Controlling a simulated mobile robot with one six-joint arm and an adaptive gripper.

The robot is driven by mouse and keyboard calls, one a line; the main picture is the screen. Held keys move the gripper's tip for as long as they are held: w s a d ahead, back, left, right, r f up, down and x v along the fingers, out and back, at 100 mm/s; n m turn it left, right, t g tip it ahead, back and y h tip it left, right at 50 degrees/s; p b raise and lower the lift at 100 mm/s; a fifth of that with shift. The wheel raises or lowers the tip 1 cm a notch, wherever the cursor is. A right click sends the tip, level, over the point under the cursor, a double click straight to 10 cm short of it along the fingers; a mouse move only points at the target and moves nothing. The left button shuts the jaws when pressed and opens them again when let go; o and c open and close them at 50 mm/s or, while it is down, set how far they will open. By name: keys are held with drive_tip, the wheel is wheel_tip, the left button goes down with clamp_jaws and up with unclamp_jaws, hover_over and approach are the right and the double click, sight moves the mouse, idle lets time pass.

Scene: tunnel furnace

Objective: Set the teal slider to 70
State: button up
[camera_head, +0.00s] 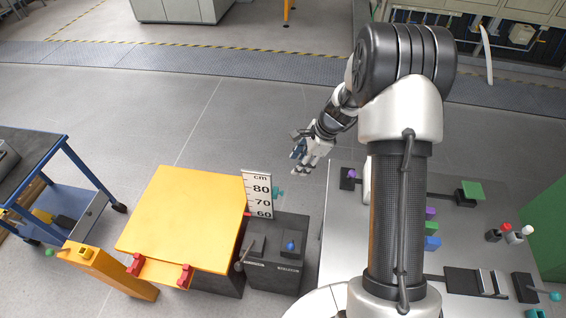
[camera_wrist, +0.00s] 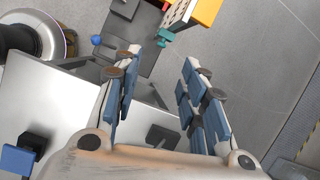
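The white scale board (camera_head: 258,196) stands behind the dark box and shows cm, 80, 70 and 60. The teal slider (camera_head: 279,192) sticks out at its right edge, roughly level with the 80 mark; the exact reading is too small to tell. In the wrist view the teal slider (camera_wrist: 165,37) shows beside the scale board (camera_wrist: 180,13), which is seen at a steep angle. My gripper (camera_head: 318,160) is above and to the right of the slider in the head view. In the wrist view my gripper (camera_wrist: 160,62) is open and empty, apart from the slider.
A dark box (camera_head: 280,255) with a blue knob (camera_head: 291,246) stands below the scale. A yellow-topped table (camera_head: 190,215) is to its left. A grey workbench (camera_head: 345,230) with several coloured blocks lies right. A blue cart (camera_head: 75,165) stands far left. Floor behind is clear.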

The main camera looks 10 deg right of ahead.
wheel_tip(320, 180, down, 6)
drive_tip(key=w+d+m+p, duration=0.1)
drive_tip(key=w+d+m, duration=0.1)
drive_tip(key=m, duration=0.1)
drive_tip(key=b, duration=0.3)
approach(278, 193)
wheel_tip(278, 193, down, 8)
drive_tip(key=shift+w+a+r, duration=0.2)
drive_tip(key=shift+w+a, duration=0.15)
drive_tip(key=shift+w, duration=0.1)
clamp_jaws()
